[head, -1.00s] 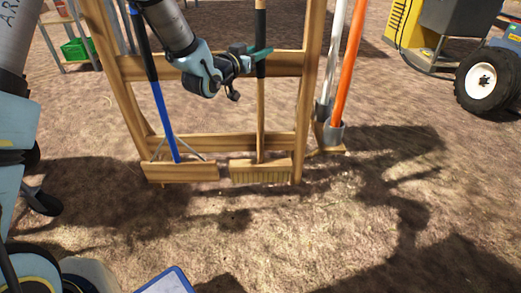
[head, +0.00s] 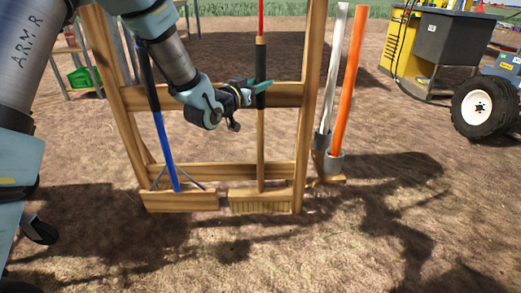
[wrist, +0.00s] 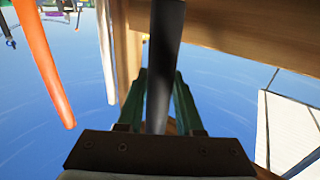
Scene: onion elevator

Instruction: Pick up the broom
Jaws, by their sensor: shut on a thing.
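The broom stands upright at the wooden rack, with a wooden handle (head: 260,145), a black grip, a red upper end and a wide bristle head (head: 261,201) low at the rack's foot. My gripper (head: 261,87) is shut on the black grip, level with the rack's upper crossbar. In the wrist view, the green fingers (wrist: 160,105) lie on both sides of the dark handle (wrist: 166,50). Where the fingertips meet the handle is partly hidden.
The wooden rack (head: 225,170) also holds a blue-handled tool (head: 165,150) to the left. White (head: 333,75) and orange (head: 350,80) poles stand close on the right. A wheeled machine (head: 455,50) is at the back right. The ground in front is clear.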

